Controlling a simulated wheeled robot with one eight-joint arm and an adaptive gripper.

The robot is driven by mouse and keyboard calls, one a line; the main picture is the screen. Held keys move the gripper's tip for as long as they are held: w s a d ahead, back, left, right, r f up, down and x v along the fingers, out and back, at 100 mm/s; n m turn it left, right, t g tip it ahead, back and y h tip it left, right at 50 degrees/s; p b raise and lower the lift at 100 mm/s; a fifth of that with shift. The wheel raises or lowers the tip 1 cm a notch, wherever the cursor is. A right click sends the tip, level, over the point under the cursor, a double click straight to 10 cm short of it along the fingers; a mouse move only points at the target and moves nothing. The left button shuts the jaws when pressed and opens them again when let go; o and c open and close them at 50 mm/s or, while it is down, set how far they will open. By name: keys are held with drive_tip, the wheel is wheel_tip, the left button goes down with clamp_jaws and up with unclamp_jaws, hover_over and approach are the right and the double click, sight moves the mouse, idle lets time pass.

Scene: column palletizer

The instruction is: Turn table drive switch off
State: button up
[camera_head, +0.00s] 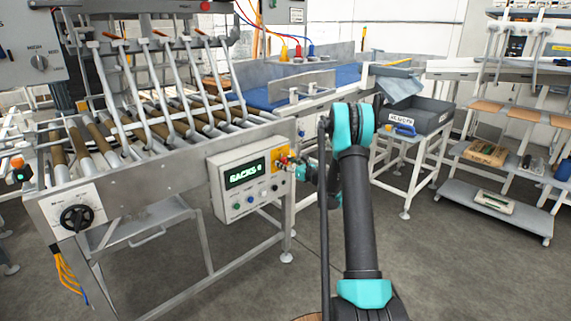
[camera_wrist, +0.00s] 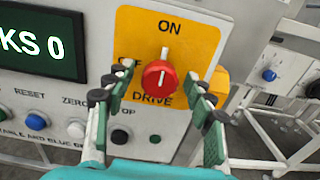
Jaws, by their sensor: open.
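The drive switch is a red rotary knob (camera_wrist: 158,75) on a yellow plate (camera_wrist: 190,39) lettered ON above and DRIVE below. Its white pointer mark stands upright, toward ON. An OFF label to the knob's upper left is partly covered by my left finger. My gripper (camera_wrist: 163,84) is open in the wrist view, with one green-padded finger on each side of the knob. I cannot tell whether the fingers touch the panel. In the head view my gripper (camera_head: 296,163) is at the right end of the control box (camera_head: 229,190), and largely hides the switch there.
The box has a display (camera_wrist: 38,47) reading SACKS 0 in the head view, with a blue button (camera_wrist: 37,120) and a white button (camera_wrist: 76,129) below. A roller table (camera_head: 150,125) stands behind. A black rotary dial (camera_head: 76,217) sits at left. Open floor lies at front.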

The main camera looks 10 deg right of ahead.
drive_tip(key=shift+c, duration=0.2)
drive_tip(key=c, duration=1.1)
drive_tip(key=shift+n, duration=0.3)
drive_tip(key=n, duration=0.3)
drive_tip(key=shift+n, duration=0.3)
drive_tip(key=n, duration=0.4)
drive_tip(key=shift+n, duration=0.3)
drive_tip(key=n, duration=0.4)
drive_tip(key=shift+n, duration=2.5)
